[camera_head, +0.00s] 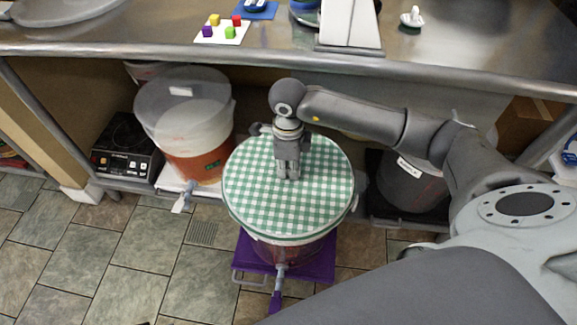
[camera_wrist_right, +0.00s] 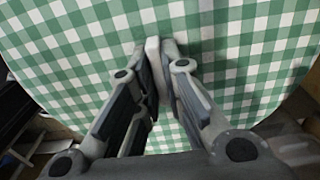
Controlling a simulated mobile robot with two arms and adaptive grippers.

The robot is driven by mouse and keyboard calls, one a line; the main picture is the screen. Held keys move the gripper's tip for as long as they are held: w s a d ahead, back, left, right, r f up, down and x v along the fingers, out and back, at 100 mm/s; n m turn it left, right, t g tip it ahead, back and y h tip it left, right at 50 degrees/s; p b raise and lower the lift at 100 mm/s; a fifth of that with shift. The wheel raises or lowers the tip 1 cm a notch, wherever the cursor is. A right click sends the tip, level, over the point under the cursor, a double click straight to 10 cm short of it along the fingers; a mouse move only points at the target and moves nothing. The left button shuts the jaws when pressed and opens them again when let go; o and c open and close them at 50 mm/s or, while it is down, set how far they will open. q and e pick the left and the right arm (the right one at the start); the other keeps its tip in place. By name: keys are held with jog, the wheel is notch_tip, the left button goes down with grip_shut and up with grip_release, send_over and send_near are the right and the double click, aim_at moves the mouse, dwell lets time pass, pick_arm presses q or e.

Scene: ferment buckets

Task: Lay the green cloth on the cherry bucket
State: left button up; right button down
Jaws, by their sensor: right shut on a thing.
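The green-and-white checked cloth (camera_head: 250,195) lies spread over the round top of a bucket (camera_head: 290,248) on a purple stand. The cloth covers the bucket's top; only a strip of its reddish lower side shows, and no label is readable. My right gripper (camera_head: 288,176) points down at the middle of the cloth. In the right wrist view, its fingers (camera_wrist_right: 153,85) are closed together against the checked cloth (camera_wrist_right: 235,45), with a pale piece between them. The pinched part is mostly hidden by the fingers. My left gripper is not in view.
A translucent bucket (camera_head: 183,105) with orange-red contents stands at the left, beside a black hot plate (camera_head: 128,148). A grey bucket (camera_head: 410,182) stands at the right. The metal counter (camera_head: 150,38) runs behind. Tiled floor (camera_head: 125,255) is free at front left.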

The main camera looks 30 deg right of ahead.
jog(key=c, duration=0.9)
grip_release()
jog(key=shift+r, duration=0.2)
